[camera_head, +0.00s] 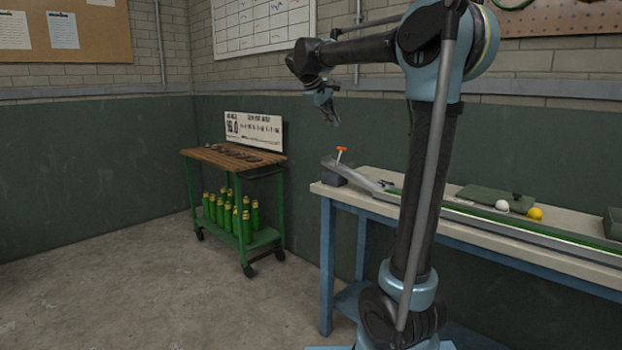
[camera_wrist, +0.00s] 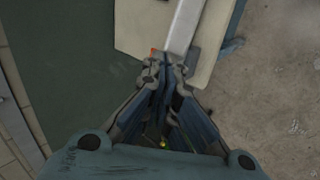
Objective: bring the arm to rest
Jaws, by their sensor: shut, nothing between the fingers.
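My arm stands upright in the right half of the head view, its upper links reaching left. My gripper (camera_head: 328,108) hangs in the air, pointing down and right, above the left end of the workbench. In the wrist view my gripper (camera_wrist: 165,72) has its fingertips close together, with nothing held between them. The workbench (camera_head: 338,192) has a pale top and blue legs; its corner also shows below the gripper in the wrist view (camera_wrist: 140,30). My gripper is apart from the bench and everything on it.
A long metal ramp (camera_head: 362,179) with a green strip and an orange-topped part (camera_head: 341,152) lies along the bench. A white ball (camera_head: 502,205) and a yellow ball (camera_head: 535,213) are farther right. A green cart (camera_head: 243,230) holds several green bottles. The left floor (camera_head: 120,290) is clear.

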